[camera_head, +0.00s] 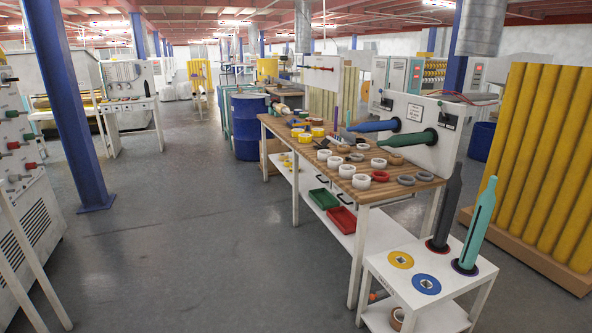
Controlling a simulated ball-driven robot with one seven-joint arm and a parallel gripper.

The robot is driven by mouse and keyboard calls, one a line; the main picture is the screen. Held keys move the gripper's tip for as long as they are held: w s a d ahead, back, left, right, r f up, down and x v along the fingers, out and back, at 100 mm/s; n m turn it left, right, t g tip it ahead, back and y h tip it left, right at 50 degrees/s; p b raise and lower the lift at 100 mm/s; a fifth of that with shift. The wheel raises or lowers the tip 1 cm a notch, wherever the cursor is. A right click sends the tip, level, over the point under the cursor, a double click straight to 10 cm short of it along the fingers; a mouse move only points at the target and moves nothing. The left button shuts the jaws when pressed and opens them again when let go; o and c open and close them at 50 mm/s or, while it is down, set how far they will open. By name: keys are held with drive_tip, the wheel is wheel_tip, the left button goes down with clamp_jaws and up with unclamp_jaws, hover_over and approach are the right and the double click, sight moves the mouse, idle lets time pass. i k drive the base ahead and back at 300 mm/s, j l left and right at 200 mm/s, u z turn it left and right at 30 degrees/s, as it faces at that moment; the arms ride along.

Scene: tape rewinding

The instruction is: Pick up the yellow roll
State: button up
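Several small yellow rolls lie on the far half of the wooden-topped workbench. One yellow roll (304,138) is near the bench's left edge, and another yellow roll (318,132) is just beside it. They are small in the picture, and I cannot tell which one the task means. A flat yellow disc (401,260) with a pale centre lies on the low white stand at the front right. My gripper does not show in this view.
The wooden workbench (424,186) also carries several white, grey, brown and red rolls. Blue and green spindles (407,139) stick out over it. Dark and teal upright posts (478,228) rise from the white stand (437,262). The grey floor (200,240) left of the bench is clear.

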sight(298, 133)
drive_tip(key=i+j+u, duration=0.3)
drive_tip(key=i, duration=0.25)
drive_tip(key=i+j+u, duration=0.3)
drive_tip(key=i, duration=0.25)
drive_tip(key=i+u, duration=0.35)
drive_tip(key=i, duration=4)
drive_tip(key=i+z, duration=0.25)
drive_tip(key=i, duration=0.2)
drive_tip(key=i+j+z, duration=0.25)
drive_tip(key=i, duration=0.2)
drive_tip(key=i+j+z, duration=0.1)
drive_tip(key=i+z, duration=0.15)
drive_tip(key=i, duration=0.2)
drive_tip(key=i+j+z, duration=0.25)
drive_tip(key=i+j, duration=0.05)
drive_tip(key=i, duration=0.15)
